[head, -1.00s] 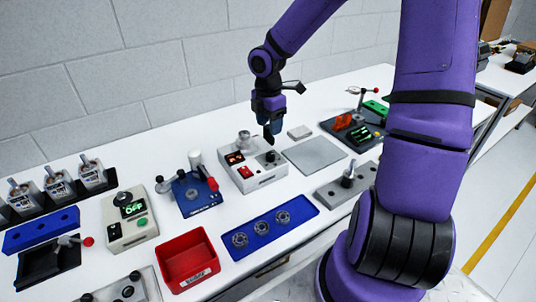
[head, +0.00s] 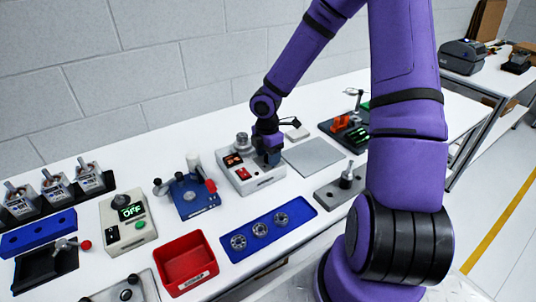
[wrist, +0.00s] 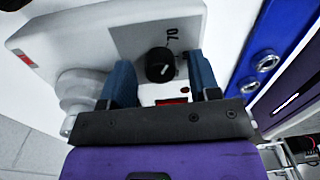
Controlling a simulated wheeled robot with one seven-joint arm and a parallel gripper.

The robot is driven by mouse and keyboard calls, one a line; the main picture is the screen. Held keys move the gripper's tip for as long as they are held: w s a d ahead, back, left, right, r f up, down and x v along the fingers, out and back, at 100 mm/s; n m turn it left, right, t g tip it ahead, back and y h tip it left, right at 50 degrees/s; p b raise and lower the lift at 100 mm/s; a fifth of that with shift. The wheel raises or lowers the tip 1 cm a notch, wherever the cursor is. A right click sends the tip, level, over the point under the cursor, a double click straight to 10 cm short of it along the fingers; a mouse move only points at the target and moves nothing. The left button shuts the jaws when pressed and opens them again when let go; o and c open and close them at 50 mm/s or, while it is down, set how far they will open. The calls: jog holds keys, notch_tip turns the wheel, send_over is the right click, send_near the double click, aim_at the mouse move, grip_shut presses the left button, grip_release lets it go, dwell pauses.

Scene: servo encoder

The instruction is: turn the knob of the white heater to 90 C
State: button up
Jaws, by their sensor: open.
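The white heater (head: 251,178) stands in the middle of the table, with a red switch and a small dark display on its front left and a round metal part on its back. In the wrist view the heater (wrist: 75,40) fills the left and middle. Its black knob (wrist: 159,65) has a light pointer mark, and the number 70 is printed beside it; other scale marks are hard to read. My gripper (wrist: 160,85) is open, with one blue finger on each side of the knob and gaps visible. In the head view my gripper (head: 268,152) covers the knob.
A blue tray with several metal rings (head: 237,258) lies in front of the heater, with a red bin (head: 187,285) to its left. A blue fixture (head: 193,210) stands left of the heater. A grey plate (head: 313,157) lies to the right.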

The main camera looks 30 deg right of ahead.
jog(key=c, duration=0.9)
jog(key=shift+m, duration=0.3)
jog(key=m, duration=1.1)
jog(key=shift+d, duration=0.1)
jog(key=shift+y, duration=0.3)
jog(key=o, duration=0.9)
